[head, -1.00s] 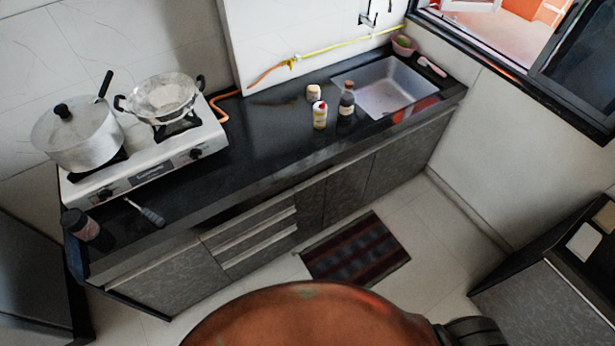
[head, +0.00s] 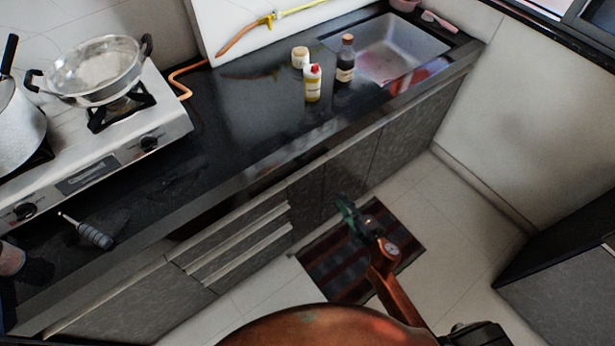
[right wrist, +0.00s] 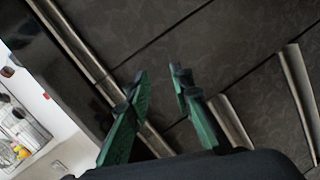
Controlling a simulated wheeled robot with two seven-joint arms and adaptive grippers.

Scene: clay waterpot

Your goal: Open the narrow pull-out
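The cabinet front under the counter has a narrow panel (head: 305,206) just right of the stacked drawers. It looks closed and is likely the narrow pull-out, though I cannot be sure. My right gripper (head: 347,207) is in front of the cabinet, above the mat, apart from the fronts as far as I can tell. In the right wrist view, my right gripper (right wrist: 160,86) is open and empty, its two green fingers pointing at the dark cabinet front. A narrow panel (right wrist: 215,50) between two seams lies beyond the fingertips. My left gripper is not in view.
Drawers with pale handle strips (head: 240,245) are left of the narrow panel. The black counter (head: 220,135) overhangs the fronts, carrying a stove (head: 110,145), bottles (head: 345,62) and a sink (head: 390,50). A striped mat (head: 330,270) lies on clear floor.

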